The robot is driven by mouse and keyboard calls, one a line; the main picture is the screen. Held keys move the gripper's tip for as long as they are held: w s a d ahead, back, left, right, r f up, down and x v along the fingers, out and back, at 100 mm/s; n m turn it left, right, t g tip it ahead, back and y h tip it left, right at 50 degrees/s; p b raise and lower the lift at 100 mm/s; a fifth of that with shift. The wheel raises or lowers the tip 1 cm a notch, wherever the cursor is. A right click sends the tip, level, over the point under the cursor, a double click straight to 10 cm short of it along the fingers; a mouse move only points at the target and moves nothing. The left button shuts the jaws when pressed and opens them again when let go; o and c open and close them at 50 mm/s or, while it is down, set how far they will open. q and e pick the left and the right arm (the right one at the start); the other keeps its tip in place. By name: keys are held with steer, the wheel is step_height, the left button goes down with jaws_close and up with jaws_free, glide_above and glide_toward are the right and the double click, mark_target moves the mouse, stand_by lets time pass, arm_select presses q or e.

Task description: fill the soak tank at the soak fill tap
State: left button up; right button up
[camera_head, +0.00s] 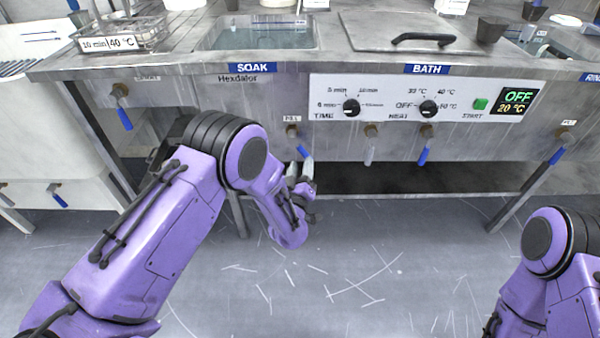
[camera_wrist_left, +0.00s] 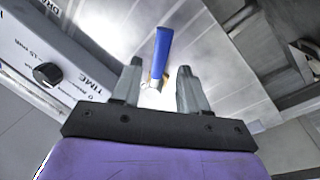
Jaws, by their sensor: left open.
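The soak tank (camera_head: 215,40) is a sunken basin behind the blue SOAK label, with a pale blue-grey inside; I cannot tell its water level. The soak fill tap (camera_head: 292,131) sits under a small FILL label on the front panel, its blue lever (camera_head: 304,152) slanting down to the right. My left gripper (camera_head: 303,178) is just below this lever, partly hidden by its own wrist. In the left wrist view its open fingers (camera_wrist_left: 160,76) stand on either side of the blue lever (camera_wrist_left: 162,50), with visible gaps. My right gripper is out of view.
The bath control panel (camera_head: 455,92) with knobs and an OFF display is right of the tap. Other blue-handled taps hang at the left (camera_head: 124,116), middle (camera_head: 423,155) and right (camera_head: 557,155). A wire basket (camera_head: 120,30) stands at upper left. The floor in front is clear.

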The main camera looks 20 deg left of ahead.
arm_select(q)
steer(key=s, duration=0.4)
steer(key=shift+s+d+f, duration=0.2)
steer(key=shift+d+f, duration=0.05)
steer(key=shift+d, duration=0.1)
stand_by(0.4)
